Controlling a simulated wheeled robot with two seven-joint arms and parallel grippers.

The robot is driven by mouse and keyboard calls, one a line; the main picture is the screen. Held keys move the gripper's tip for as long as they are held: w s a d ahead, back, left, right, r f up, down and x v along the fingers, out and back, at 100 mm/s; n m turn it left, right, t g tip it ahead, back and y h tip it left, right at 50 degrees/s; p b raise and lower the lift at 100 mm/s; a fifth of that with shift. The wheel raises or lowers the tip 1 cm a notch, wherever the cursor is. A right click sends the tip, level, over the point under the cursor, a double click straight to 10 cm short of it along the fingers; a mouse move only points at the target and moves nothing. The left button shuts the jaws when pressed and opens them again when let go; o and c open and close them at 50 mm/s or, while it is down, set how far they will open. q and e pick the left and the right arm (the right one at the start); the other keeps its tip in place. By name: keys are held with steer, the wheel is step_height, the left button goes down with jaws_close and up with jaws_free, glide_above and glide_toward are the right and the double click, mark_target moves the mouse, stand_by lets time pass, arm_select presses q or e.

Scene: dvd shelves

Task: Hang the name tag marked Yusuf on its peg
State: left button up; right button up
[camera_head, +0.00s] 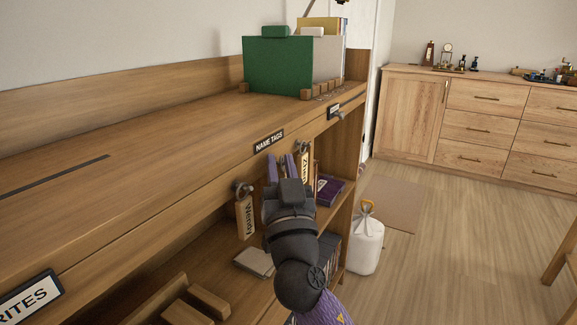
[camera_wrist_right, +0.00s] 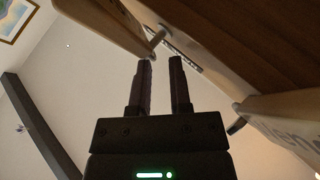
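My right gripper (camera_head: 280,160) is at the front edge of the shelf unit, below the NAME TAGS label (camera_head: 269,141). In the right wrist view its two fingers (camera_wrist_right: 162,64) stand apart with nothing visible between them. One wooden tag (camera_head: 246,217), seemingly marked Wendy, hangs from a peg (camera_head: 242,188) to the left of the gripper. Another tag (camera_head: 304,168) hangs to its right; its lettering is too small to read surely. In the right wrist view a peg (camera_wrist_right: 158,38) is just beyond the fingertips. I cannot make out a tag marked Yusuf. My left gripper is out of view.
A green box (camera_head: 277,65) and other upright cases stand at the far end of the shelf top. A knob-like peg (camera_head: 339,114) is near the far corner. Wooden blocks (camera_head: 208,301) lie on the lower shelf. A white bag (camera_head: 366,243) stands on the floor.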

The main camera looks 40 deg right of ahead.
steer(key=o, duration=0.3)
steer(key=shift+w+a+f, duration=0.15)
steer(key=shift+w+f, duration=0.15)
steer(key=shift+f, duration=0.35)
arm_select(q)
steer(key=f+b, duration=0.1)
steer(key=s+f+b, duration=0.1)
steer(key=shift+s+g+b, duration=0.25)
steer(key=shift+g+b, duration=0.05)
steer(key=shift+b, duration=0.05)
arm_select(e)
steer(key=v, duration=0.6)
steer(key=r+v, duration=0.1)
steer(key=v, duration=0.3)
steer(key=shift+s+a, duration=0.1)
steer(key=shift+s, duration=0.15)
